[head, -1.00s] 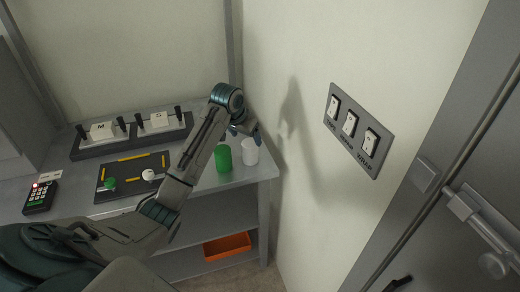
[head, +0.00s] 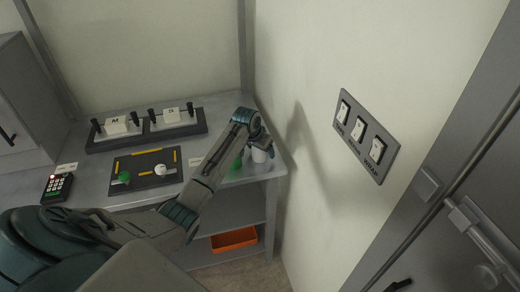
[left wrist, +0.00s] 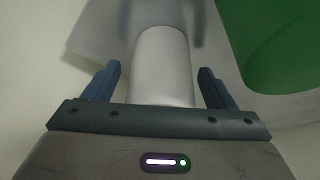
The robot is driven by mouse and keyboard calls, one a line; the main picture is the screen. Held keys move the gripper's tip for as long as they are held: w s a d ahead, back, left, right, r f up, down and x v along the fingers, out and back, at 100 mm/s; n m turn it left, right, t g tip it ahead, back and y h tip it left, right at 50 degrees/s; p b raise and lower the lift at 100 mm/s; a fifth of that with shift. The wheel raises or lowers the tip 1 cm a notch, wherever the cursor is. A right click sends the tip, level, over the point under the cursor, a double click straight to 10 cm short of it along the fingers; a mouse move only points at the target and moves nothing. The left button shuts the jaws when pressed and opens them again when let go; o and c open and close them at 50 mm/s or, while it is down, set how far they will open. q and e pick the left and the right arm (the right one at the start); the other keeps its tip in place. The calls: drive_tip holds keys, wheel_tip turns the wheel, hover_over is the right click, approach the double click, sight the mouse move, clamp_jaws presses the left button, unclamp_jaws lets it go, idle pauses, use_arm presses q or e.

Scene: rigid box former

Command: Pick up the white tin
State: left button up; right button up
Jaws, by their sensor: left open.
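The white tin (head: 260,155) stands upright near the right end of the grey bench, partly hidden by my left gripper in the head view. My left gripper (head: 263,141) is open at the tin. In the left wrist view, the white tin (left wrist: 162,65) is between the two blue fingers of my left gripper (left wrist: 160,82), with a visible gap on each side. I cannot tell how deep it sits between them. My right gripper is not in view.
The wall is close on the right. A dark mat (head: 146,178) and keypad (head: 57,187) lie further left. An orange bin (head: 234,239) is below.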

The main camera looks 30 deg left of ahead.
use_arm(q)
drive_tip(key=c, duration=1.3)
